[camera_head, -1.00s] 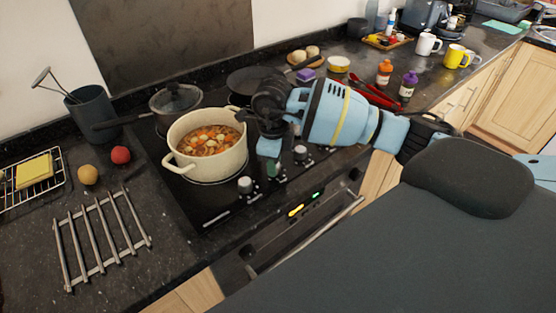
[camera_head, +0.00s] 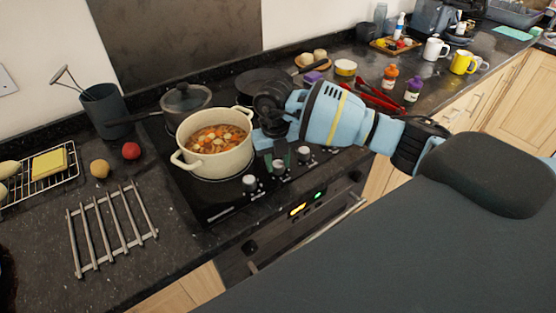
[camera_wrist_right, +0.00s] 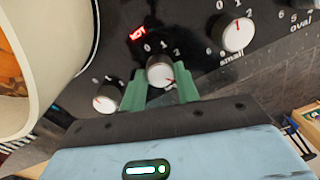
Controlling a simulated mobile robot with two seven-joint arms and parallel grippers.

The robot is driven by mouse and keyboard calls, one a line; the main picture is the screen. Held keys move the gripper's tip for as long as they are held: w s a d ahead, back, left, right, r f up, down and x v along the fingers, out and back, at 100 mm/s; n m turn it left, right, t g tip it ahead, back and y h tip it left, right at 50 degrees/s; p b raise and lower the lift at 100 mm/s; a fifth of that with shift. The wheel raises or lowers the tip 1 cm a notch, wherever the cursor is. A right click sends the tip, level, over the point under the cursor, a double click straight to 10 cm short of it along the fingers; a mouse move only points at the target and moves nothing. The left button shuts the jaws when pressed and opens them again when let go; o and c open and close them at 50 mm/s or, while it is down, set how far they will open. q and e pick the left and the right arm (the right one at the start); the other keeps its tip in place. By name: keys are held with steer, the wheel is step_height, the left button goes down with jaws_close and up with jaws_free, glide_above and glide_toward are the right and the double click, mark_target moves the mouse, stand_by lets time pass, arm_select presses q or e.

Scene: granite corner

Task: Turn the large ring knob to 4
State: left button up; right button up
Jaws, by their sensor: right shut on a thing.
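My right gripper (camera_head: 279,157) reaches down to the front control strip of the black hob. In the right wrist view its green fingers (camera_wrist_right: 160,88) are shut on a white-faced knob (camera_wrist_right: 161,72), the middle of three nearby knobs. The marks 0, 1 and 2 show above this knob, and a red HOT light glows beside it. Its own name label is hidden by the gripper, and its exact pointer angle is hard to read. The knob to its right (camera_wrist_right: 238,35) is labelled small. A further knob (camera_wrist_right: 108,98) is at left. My left gripper is not seen.
A cream pot of stew (camera_head: 215,160) stands on the hob close to my right gripper. A lidded dark pan (camera_head: 186,101) and a frying pan (camera_head: 262,82) are behind. A metal trivet (camera_head: 112,230) lies at left. Red utensils (camera_head: 378,98) and spice jars (camera_head: 412,88) are at right.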

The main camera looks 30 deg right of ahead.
mark_target(276, 164)
steer(key=shift+m, duration=1.7)
steer(key=o, duration=1)
steer(key=shift+w+a+r, duration=0.1)
steer(key=shift+r, duration=1.85)
steer(key=shift+a+r, duration=0.1)
steer(key=shift+r, duration=1.85)
steer(key=shift+f, duration=0.1)
